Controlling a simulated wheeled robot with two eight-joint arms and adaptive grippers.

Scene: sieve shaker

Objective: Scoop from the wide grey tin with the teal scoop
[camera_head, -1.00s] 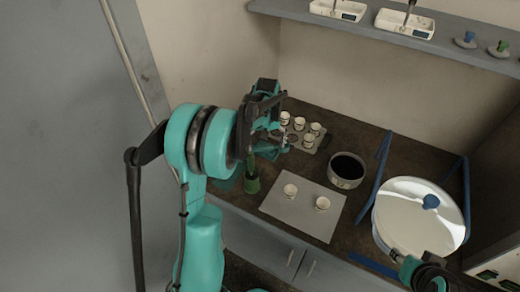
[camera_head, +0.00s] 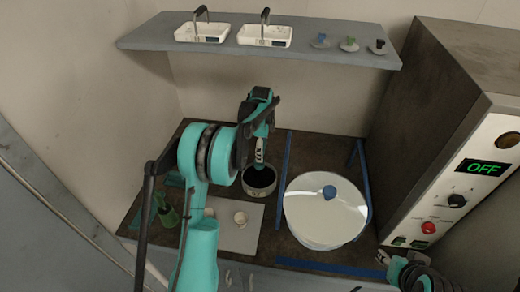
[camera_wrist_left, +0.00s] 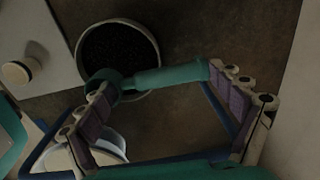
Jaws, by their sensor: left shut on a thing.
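The wide grey tin (camera_head: 248,189) stands on the dark worktop, filled with dark material. It also shows in the left wrist view (camera_wrist_left: 157,84). My left gripper (camera_head: 261,154) is above the tin in the head view. In the left wrist view my left gripper (camera_wrist_left: 158,79) is shut on the teal scoop (camera_wrist_left: 170,77), which lies across between its fingers. One end of the scoop overlaps the near rim of the tin; I cannot tell whether it touches.
A large round pan with a white lid (camera_head: 325,215) and blue bars (camera_head: 283,180) stand to the right. A control cabinet (camera_head: 440,130) reads OFF.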

